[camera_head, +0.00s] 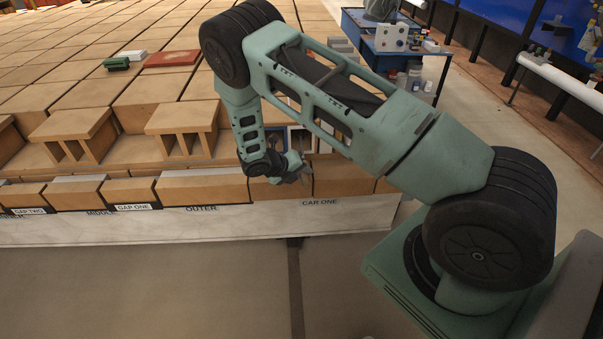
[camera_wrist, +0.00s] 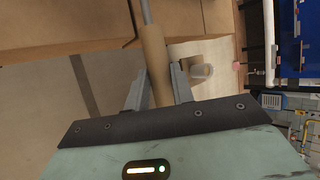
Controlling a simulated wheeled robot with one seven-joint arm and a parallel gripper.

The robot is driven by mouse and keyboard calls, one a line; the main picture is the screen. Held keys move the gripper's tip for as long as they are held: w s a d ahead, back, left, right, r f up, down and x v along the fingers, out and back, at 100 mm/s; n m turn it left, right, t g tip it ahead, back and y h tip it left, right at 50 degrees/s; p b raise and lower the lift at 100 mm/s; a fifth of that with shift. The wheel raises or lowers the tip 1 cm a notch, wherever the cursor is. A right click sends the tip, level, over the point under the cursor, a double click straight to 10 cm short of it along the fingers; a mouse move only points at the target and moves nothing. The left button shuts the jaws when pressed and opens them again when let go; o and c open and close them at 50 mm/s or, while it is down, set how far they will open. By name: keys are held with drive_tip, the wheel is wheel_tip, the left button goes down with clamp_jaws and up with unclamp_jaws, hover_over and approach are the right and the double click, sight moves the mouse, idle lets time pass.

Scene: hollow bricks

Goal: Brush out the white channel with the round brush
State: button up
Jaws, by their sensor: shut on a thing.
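My gripper (camera_head: 298,173) is at the front edge of the brick stack, just before the openings of a brick. In the wrist view my gripper (camera_wrist: 157,88) is shut on the tan handle of the round brush (camera_wrist: 154,58). A thin grey rod runs from the handle toward the top of the picture. The bristle end is not visible. A white-rimmed opening, which looks like the white channel (camera_head: 297,135), shows just above my gripper in the head view. It is partly covered by my arm. I cannot tell whether the brush tip is inside it.
A blue-rimmed opening (camera_head: 275,134) is left of the white one. Hollow bricks (camera_head: 182,128) stand to the left. A green object (camera_head: 116,64) and a red slab (camera_head: 172,58) lie farther back. A blue cart (camera_head: 385,62) stands behind right. The floor in front is clear.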

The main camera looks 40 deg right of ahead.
drive_tip(key=s+a+p, duration=0.2)
drive_tip(key=s+a, duration=0.2)
drive_tip(key=s, duration=0.3)
drive_tip(key=shift+a, duration=0.35)
idle(0.4)
drive_tip(key=s+a+p, duration=0.1)
drive_tip(key=s+a, duration=0.6)
drive_tip(key=s, duration=0.4)
drive_tip(key=shift+s+a+p, duration=0.3)
drive_tip(key=shift+a+p, duration=0.1)
idle(0.7)
idle(0.5)
drive_tip(key=w+r+n+t+y, duration=0.2)
drive_tip(key=w+r+n+t, duration=0.4)
drive_tip(key=w+r, duration=0.5)
drive_tip(key=shift+w+d+r+n, duration=0.4)
drive_tip(key=shift+w+n, duration=0.5)
drive_tip(key=shift+w, duration=0.3)
